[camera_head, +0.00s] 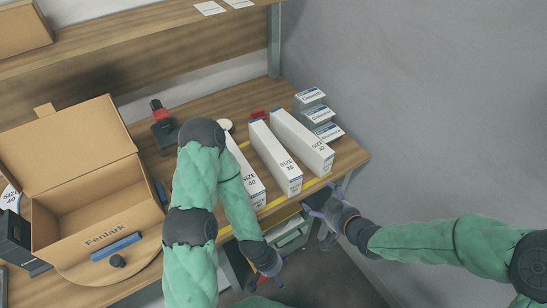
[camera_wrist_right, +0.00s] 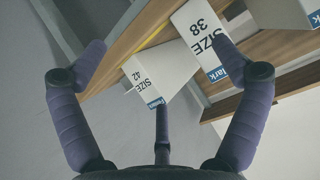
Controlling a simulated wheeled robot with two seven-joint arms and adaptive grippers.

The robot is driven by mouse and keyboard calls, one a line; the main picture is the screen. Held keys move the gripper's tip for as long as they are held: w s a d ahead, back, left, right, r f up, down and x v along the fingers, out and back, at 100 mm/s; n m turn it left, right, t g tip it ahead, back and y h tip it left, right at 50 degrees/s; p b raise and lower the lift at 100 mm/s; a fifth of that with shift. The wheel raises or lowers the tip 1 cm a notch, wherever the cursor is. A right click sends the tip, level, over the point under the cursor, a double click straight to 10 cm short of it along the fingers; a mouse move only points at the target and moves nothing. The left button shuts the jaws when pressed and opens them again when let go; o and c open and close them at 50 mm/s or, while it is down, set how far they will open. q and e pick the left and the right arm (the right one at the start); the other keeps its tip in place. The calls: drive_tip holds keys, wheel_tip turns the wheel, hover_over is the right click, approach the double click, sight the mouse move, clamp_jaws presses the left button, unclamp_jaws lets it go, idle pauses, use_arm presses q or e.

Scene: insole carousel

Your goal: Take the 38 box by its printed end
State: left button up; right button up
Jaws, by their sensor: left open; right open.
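The white 38 box (camera_head: 276,158) lies in the middle of a row on the bench, its printed end (camera_head: 291,181) facing the front edge. In the right wrist view the 38 end (camera_wrist_right: 204,38) is at the upper right, partly behind a finger. My right gripper (camera_head: 322,204) is open and empty, in front of the bench edge, to the right of and below the 38 end. The 42 box (camera_head: 302,141) is on its right, a 40 box (camera_head: 245,170) on its left. My left gripper (camera_head: 266,262) is open, low in front of the bench.
An open Fenlark carton (camera_head: 72,215) stands on the left of the bench. Several small labelled packs (camera_head: 322,114) stand at the back right, near the grey wall (camera_head: 430,100). A yellow strip (camera_head: 315,183) runs along the front edge. A shelf (camera_head: 130,35) crosses above.

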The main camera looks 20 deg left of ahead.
sight(300, 178)
drive_tip(key=a+r+n, duration=0.1)
drive_tip(key=r, duration=0.1)
drive_tip(key=a+r+y, duration=0.1)
drive_tip(key=a+r, duration=0.1)
drive_tip(key=a+r+n+y, duration=0.1)
drive_tip(key=shift+w+a+r+n+t+b, duration=0.1)
drive_tip(key=shift+a+r+n+t+b, duration=0.05)
drive_tip(key=shift+r+n+t+b, duration=0.2)
drive_tip(key=b+x, duration=0.1)
drive_tip(key=x, duration=0.3)
drive_tip(key=shift+w+a+f, duration=0.15)
drive_tip(key=shift+w+a, duration=0.1)
drive_tip(key=shift+b+x, duration=1.1)
drive_tip(key=shift+x, duration=1.5)
drive_tip(key=shift+s, duration=0.1)
drive_tip(key=c, duration=1.3)
